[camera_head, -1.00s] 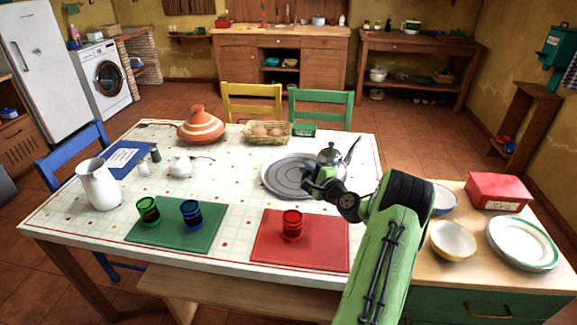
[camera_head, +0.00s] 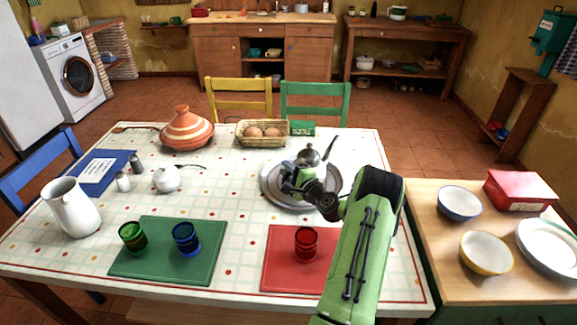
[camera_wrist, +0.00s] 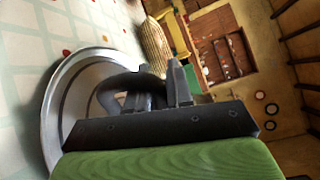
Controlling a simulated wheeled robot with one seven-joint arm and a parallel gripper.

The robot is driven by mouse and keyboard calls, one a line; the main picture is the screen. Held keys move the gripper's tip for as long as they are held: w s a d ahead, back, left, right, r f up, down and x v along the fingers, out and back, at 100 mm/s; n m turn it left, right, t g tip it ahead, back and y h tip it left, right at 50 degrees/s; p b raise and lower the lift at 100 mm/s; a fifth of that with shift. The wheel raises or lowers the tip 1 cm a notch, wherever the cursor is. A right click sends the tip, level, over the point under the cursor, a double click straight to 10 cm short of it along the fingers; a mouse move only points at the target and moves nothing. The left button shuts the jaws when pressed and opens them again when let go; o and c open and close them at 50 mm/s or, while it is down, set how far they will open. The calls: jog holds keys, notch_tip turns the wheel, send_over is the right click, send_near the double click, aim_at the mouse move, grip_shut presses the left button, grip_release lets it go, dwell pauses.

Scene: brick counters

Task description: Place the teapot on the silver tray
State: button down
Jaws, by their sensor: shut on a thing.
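A shiny silver teapot (camera_head: 310,157) with a dark handle shows in the head view, over the back right part of the round silver tray (camera_head: 270,194). My gripper (camera_head: 299,176) is in front of the teapot and shut on it. In the wrist view, a dark curved part of the teapot (camera_wrist: 135,82) lies by the fingers (camera_wrist: 178,85), with the tray's rim (camera_wrist: 52,112) close behind. Much of the teapot's body is hidden by my gripper, and I cannot tell whether its base touches the tray.
A red cup (camera_head: 306,243) on a red mat (camera_head: 282,270) is in front. Bowls and plates occupy the side counter (camera_head: 425,235) at right.

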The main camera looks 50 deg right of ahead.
notch_tip(320, 180, down, 2)
jog(key=shift+f+b, duration=0.25)
jog(key=shift+b, duration=0.15)
jog(key=c, duration=1.5)
grip_release()
jog(key=shift+f, duration=0.3)
jog(key=o, duration=0.5)
jog(key=shift+r, duration=0.1)
jog(key=shift+r, duration=0.1)
jog(key=p+v, duration=0.1)
jog(key=v, duration=1.1)
